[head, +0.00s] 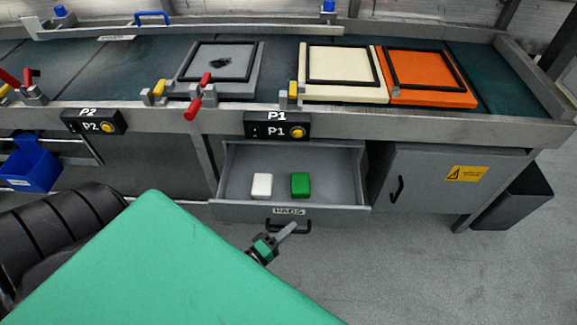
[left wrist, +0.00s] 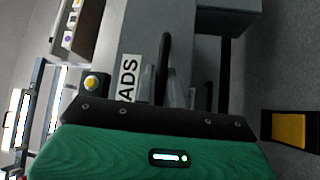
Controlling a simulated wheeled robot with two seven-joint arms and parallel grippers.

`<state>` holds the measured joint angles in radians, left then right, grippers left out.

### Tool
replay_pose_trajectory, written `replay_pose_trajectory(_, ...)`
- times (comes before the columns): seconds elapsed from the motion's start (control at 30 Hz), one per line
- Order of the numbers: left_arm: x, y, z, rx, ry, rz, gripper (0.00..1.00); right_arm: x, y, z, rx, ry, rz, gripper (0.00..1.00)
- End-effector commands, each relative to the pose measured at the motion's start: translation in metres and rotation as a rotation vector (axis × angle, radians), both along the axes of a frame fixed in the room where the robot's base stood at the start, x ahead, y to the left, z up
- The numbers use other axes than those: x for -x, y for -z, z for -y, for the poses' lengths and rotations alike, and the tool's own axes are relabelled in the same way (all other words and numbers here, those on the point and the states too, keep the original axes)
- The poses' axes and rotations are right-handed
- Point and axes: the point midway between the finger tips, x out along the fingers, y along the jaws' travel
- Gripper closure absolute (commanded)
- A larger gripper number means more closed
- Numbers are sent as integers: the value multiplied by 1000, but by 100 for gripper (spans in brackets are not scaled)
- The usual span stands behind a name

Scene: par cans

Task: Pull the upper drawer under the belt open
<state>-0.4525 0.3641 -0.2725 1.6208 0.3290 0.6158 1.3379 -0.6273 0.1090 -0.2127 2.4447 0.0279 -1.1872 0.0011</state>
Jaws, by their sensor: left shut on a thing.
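The upper drawer (head: 325,158) under the belt stands open, pulled out from its cabinet, with its inside showing. Its grey front carries a label ending in "ADS" and a dark bar handle (head: 303,229). My left gripper (head: 288,230) is at the left part of this handle, shut on it. In the left wrist view the handle (left wrist: 164,55) runs down between the two grey fingers, and the drawer label (left wrist: 130,78) is beside it. My right gripper is not in view.
A white block (head: 262,186) and a green block (head: 300,185) lie in the drawer. A cabinet door (head: 440,185) with a handle is at right, a dark bin (head: 512,196) beyond it. Framed panels (head: 342,68) lie on the belt. Floor in front is clear.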

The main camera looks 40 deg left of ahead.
Motion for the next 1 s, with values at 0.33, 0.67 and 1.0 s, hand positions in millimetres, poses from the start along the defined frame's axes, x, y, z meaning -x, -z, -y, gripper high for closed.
replay_pose_trajectory(0.33,1,1,0,-1,0,-3,100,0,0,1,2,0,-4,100)
replay_pose_trajectory(0.67,1,1,0,0,0,-1,67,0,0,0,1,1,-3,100)
replay_pose_trajectory(1.0,31,5,-7,-1,1,-5,67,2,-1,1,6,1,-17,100)
